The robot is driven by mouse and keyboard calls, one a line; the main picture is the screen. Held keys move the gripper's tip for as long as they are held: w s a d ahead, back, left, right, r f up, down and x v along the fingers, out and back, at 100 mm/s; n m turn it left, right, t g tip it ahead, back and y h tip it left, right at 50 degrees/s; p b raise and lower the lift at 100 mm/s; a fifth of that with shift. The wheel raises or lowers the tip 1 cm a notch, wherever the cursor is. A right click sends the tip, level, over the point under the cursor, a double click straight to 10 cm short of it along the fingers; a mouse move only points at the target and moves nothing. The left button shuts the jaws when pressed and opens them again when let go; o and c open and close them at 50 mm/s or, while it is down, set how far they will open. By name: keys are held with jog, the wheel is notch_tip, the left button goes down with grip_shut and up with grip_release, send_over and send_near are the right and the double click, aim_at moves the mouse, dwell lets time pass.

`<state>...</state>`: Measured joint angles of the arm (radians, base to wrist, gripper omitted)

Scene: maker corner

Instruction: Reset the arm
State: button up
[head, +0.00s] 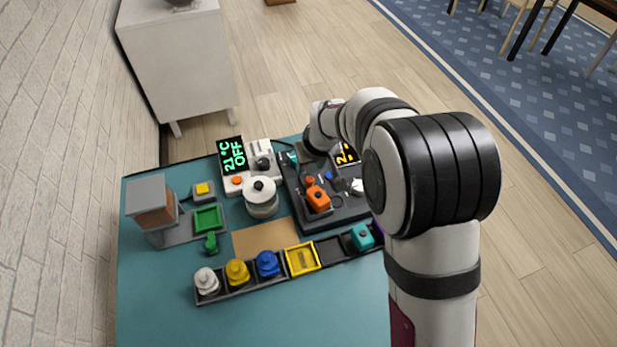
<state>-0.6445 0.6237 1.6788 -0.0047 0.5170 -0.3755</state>
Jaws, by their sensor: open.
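My arm rises at the right and reaches over the back of the teal workbench (165,305). My gripper (308,154) points down near the back edge, small and partly hidden by my wrist. It is open, and I see nothing held in it. It is above or beside the dark grey station (345,217), which carries an orange block (317,199); whether it touches anything I cannot tell.
A white device with a display reading "21°C OFF" (231,153) stands left of my gripper, near a white lidded pot (261,196). A row tray (240,293) holds coloured pieces. A grey-brown block unit (153,205) stands left. The front bench area is clear.

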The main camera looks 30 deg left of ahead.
jog(key=shift+r, duration=0.1)
dwell(0.3)
jog(key=s+d+r+m+g+h, duration=0.1)
jog(key=s+d+r+m, duration=0.4)
jog(key=d, duration=0.6)
jog(key=s+d+r+m+g+h, duration=0.1)
jog(key=s+d+r+m, duration=0.2)
jog(key=s+d+r, duration=0.55)
jog(key=s+d+f+m, duration=0.1)
jog(key=s+d+m, duration=0.2)
jog(key=s, duration=0.4)
jog(key=s+d+f+m+g, duration=0.1)
jog(key=s+d+f+m, duration=0.1)
jog(key=s+d, duration=0.4)
jog(key=shift+s+f+m+y, duration=0.15)
jog(key=shift+s+m+y, duration=0.15)
jog(key=shift+s+m, duration=0.4)
jog(key=shift+w, duration=0.2)
jog(key=shift+c, duration=0.3)
